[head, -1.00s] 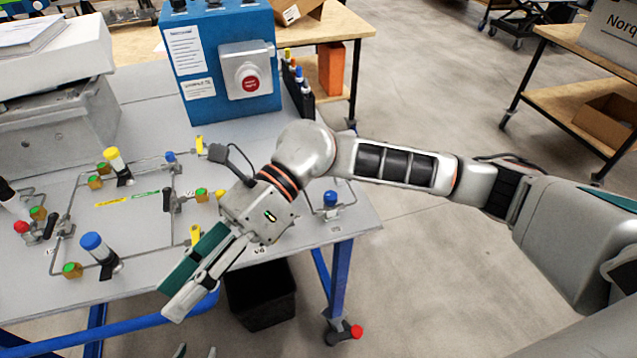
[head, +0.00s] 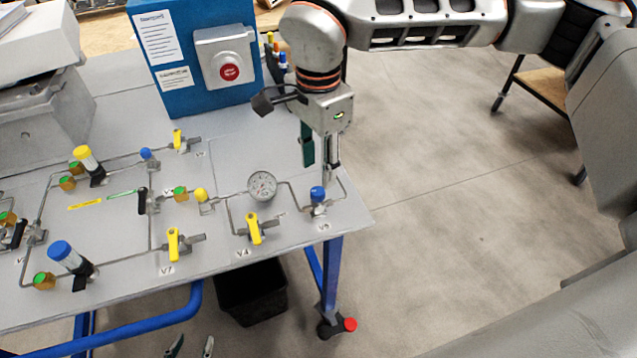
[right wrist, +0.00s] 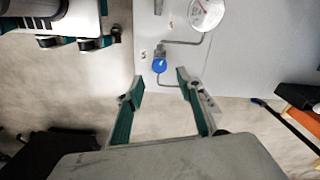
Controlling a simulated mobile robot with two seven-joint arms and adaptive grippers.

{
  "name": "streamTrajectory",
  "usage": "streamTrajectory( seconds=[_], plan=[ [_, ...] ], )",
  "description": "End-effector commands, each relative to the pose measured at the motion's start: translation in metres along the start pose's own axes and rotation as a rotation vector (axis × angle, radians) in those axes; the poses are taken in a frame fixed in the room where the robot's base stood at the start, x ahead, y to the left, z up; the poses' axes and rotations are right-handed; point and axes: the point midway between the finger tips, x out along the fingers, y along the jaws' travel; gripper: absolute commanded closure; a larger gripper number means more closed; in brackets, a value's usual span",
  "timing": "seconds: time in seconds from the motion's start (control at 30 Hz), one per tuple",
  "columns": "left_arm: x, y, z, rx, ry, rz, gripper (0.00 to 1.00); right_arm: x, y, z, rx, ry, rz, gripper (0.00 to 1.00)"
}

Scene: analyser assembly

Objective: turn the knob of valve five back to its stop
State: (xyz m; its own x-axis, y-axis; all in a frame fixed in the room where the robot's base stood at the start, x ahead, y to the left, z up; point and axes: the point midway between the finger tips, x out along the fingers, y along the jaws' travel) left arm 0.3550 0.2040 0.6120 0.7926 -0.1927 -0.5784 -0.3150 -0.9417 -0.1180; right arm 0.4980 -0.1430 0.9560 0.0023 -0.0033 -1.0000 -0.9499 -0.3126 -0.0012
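The valve five knob (head: 318,193) is a small blue cap on a metal valve body near the right edge of the panel, above a V5 label. It also shows in the right wrist view (right wrist: 159,65), just beyond and between the fingertips. My right gripper (head: 320,163) points down above and slightly behind the knob in the head view. Its green-padded fingers are apart and empty in the right wrist view (right wrist: 160,82). My left gripper (head: 191,345) shows only its two separated fingertips at the bottom edge of the head view, off the panel.
A round gauge (head: 262,186) and the yellow handle of valve V4 (head: 254,229) stand left of the knob. A blue box with a red button (head: 229,72) stands behind. Right of the panel edge is open floor.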

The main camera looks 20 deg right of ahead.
Motion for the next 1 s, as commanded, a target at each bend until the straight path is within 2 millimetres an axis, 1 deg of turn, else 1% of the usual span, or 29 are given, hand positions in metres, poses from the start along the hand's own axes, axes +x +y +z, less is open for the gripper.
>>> streamTrajectory(
  seconds=[0.03, 0.2, 0.4, 0.53, 0.77, 0.8, 0.87, 0.9, 1.0],
  plan=[
    [0.000, 0.000, 0.001, 0.000, -0.001, 0.000, 0.60, 0.010, 0.001, 0.001, 0.000, -0.002, 0.006, 0.63],
    [0.001, 0.000, 0.002, 0.002, -0.002, -0.001, 0.60, 0.037, 0.001, 0.001, -0.001, -0.003, 0.005, 0.63],
    [0.001, 0.000, 0.003, 0.003, -0.002, -0.001, 0.60, 0.057, 0.001, 0.001, 0.000, -0.003, 0.003, 0.63],
    [0.001, -0.001, 0.002, 0.004, -0.001, -0.002, 0.60, 0.061, 0.001, 0.001, -0.001, -0.003, 0.001, 0.63],
    [0.001, -0.001, 0.002, 0.005, 0.000, -0.002, 0.60, 0.061, 0.000, 0.001, -0.001, -0.003, 0.001, 0.63],
    [0.001, -0.001, 0.002, 0.005, 0.000, -0.002, 0.60, 0.061, 0.000, 0.001, -0.001, -0.003, 0.001, 0.73],
    [0.001, -0.001, 0.002, 0.005, 0.000, -0.003, 0.60, 0.061, 0.001, 0.001, -0.001, -0.003, 0.001, 0.89],
    [0.001, -0.001, 0.001, 0.005, 0.000, -0.003, 0.60, 0.061, 0.001, 0.001, -0.001, -0.003, 0.001, 0.99],
    [0.001, -0.001, 0.001, 0.005, 0.001, -0.003, 0.60, 0.061, 0.001, 0.001, -0.001, -0.003, 0.001, 1.00]
  ],
)
